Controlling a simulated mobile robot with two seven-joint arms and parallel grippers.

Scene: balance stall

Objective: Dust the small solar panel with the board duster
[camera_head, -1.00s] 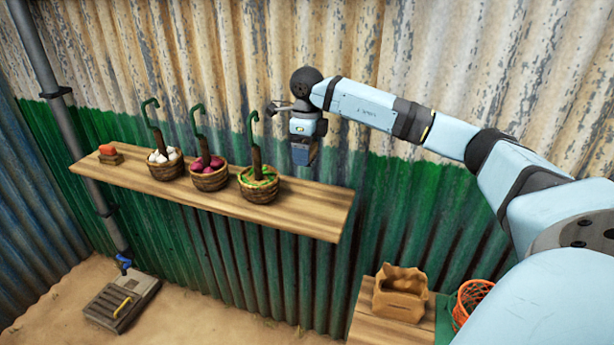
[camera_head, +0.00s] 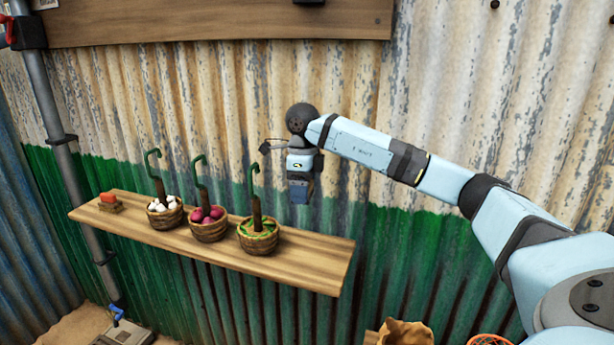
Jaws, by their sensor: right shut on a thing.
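My right gripper (camera_head: 300,186) hangs at the end of my pale blue right arm, pointing down in front of the corrugated wall. In the picture it is above the right part of the wooden shelf and right of the baskets. It is shut on a small dark grey-blue block (camera_head: 300,193). The block is too small and dark to tell whether it is the board duster. I cannot make out the small solar panel in this view. My left gripper is not in view.
The wall shelf (camera_head: 310,270) holds a basket of white items (camera_head: 164,213), a basket of purple items (camera_head: 208,226), a basket of green items (camera_head: 258,238) and a red-topped block (camera_head: 109,202). A wooden board (camera_head: 220,22) spans the top. A paper bag (camera_head: 404,334) shows below.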

